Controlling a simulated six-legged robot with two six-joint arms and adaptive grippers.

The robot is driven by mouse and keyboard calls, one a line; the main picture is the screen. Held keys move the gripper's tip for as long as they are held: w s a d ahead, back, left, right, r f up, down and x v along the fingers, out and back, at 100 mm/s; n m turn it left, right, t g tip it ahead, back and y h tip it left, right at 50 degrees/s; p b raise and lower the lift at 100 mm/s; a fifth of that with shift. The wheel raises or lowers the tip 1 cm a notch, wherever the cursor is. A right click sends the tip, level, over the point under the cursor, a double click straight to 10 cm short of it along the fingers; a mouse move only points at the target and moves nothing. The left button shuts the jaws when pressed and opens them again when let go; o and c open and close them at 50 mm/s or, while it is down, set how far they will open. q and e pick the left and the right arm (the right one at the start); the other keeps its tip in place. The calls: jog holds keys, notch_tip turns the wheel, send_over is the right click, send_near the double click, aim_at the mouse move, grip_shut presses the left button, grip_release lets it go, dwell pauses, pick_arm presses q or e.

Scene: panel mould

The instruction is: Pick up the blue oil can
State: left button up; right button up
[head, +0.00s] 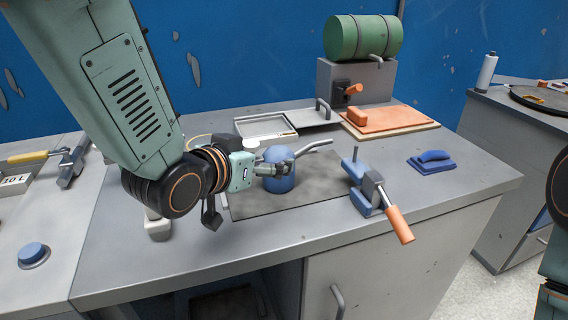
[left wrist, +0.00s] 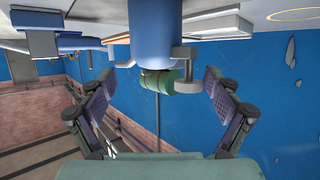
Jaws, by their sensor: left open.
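The blue oil can (head: 279,182) stands upright on a dark mat on the workbench, with a thin grey spout pointing right. My left gripper (head: 285,167) is at the can in the head view and covers part of its body. The left wrist view looks upside down. There the can (left wrist: 155,36) hangs from the top middle, and the open left gripper (left wrist: 157,84) has one finger on each side, with the can beyond and between the fingertips. I cannot tell whether a finger touches it. My right gripper is not in view.
A blue clamp with an orange handle (head: 398,224) lies right of the can. A blue trowel-like tool (head: 433,160) lies farther right. Behind are a shallow grey tray (head: 264,127), an orange panel (head: 390,119) and a green tank (head: 362,37).

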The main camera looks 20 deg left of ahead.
aim_at(271, 160)
pick_arm(q)
jog(key=shift+w+d+f, duration=0.4)
jog(key=shift+w+f, duration=0.05)
jog(key=shift+w, duration=0.1)
jog(key=b+x, duration=0.1)
jog(key=x, duration=0.1)
jog(key=b+x, duration=0.1)
jog(key=x, duration=0.1)
jog(key=shift+w+f, duration=0.15)
jog(key=shift+f, duration=0.25)
jog(key=shift+w+d, duration=0.15)
jog(key=shift+r, duration=0.1)
